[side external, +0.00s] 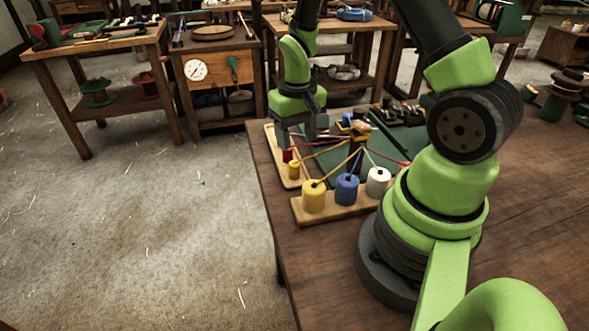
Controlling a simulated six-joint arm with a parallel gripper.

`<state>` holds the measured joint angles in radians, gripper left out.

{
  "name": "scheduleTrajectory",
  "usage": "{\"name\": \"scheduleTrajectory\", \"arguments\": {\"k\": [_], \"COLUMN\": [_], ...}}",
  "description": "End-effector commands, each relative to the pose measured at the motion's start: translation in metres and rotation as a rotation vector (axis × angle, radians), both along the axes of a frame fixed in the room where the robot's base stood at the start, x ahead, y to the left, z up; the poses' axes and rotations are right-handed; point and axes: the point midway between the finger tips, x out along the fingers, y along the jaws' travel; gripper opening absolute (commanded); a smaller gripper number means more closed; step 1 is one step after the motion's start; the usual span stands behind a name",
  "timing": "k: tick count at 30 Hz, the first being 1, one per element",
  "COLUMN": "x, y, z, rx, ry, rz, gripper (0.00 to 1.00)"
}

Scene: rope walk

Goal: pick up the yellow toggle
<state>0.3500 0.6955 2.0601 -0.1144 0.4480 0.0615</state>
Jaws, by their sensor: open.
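A small yellow piece, which looks like the yellow toggle (294,170), stands at the near end of a shallow wooden tray (305,182) along the table's left edge. A small red piece (288,155) is just behind it. My gripper (297,137) points down above the tray, behind and above the yellow and red pieces. Its two fingers are apart, and I see nothing between them. The exact gap from the gripper to the tray is hard to tell from this angle.
A wooden rack (333,214) holds yellow (313,197), blue (347,189) and white (378,181) spools in front. Coloured strands run from them toward a wooden post (357,150) on a green mat (386,143). Other benches stand behind.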

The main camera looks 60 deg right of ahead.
Motion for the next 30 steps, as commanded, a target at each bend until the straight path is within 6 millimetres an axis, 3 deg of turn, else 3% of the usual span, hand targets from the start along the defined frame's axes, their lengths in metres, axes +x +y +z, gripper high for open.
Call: {"name": "scheduleTrajectory", "arguments": {"k": [15,24,25,30], "x": [0.003,0.004,0.004,0.003], "y": [0.005,0.005,0.005,0.005], "z": [-0.058,-0.063,-0.063,-0.063], "rx": [0.002,0.001,0.001,0.001], "ry": [0.001,-0.003,-0.003,-0.002], "rz": [0.000,0.000,0.000,0.000], "gripper": [0.57,0.57,0.54,0.15]}}
